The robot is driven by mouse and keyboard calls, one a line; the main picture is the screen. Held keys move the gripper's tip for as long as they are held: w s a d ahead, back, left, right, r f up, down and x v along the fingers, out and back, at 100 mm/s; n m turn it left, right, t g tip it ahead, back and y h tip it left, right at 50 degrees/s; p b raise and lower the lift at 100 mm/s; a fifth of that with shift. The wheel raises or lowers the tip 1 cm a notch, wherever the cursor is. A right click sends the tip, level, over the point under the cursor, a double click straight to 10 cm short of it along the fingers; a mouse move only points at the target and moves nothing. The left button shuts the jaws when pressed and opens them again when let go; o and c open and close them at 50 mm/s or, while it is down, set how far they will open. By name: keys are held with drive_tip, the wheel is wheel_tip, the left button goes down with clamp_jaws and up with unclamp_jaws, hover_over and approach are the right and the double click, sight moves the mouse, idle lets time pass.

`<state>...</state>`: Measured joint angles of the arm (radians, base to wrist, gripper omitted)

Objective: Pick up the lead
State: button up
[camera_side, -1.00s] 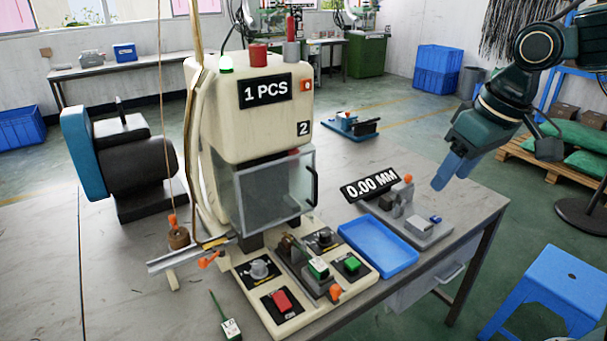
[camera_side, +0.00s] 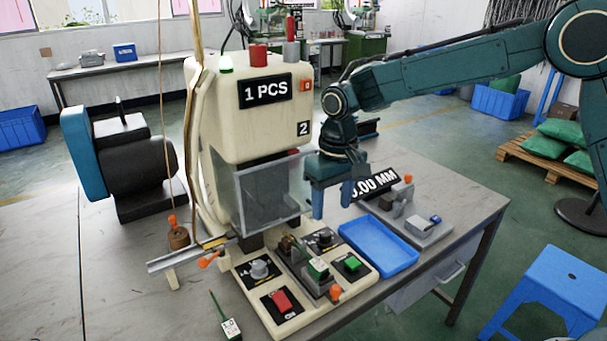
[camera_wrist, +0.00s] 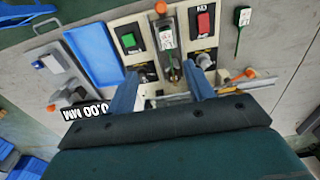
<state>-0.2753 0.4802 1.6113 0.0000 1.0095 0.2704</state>
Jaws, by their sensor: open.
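My gripper (camera_side: 332,207) is open and empty in front of the beige machine, above the back of its control panel. In the wrist view my gripper's two blue fingers (camera_wrist: 160,72) stand apart over the panel, with the metal slide (camera_wrist: 167,45) and a small brass-coloured piece between them in the picture. I cannot make out the lead for certain. A silver trough (camera_side: 190,257) with a thin brass-coloured strip along it lies at the panel's left. My gripper is apart from it.
The beige machine (camera_side: 255,125) has a clear guard (camera_side: 272,192) close to my gripper. A blue tray (camera_side: 378,247) and a grey gauge block (camera_side: 420,227) are to the right. The panel has a red button (camera_side: 282,299) and a green button (camera_side: 351,264). The table's front left is mostly clear.

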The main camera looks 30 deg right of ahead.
wheel_tip(320, 180, down, 3)
drive_tip(key=w+a, duration=0.2)
hover_over(318, 264)
drive_tip(key=shift+f, duration=4.45)
drive_tip(key=shift+f, duration=0.1)
drive_tip(key=shift+f, duration=2.5)
drive_tip(key=c, duration=1.1)
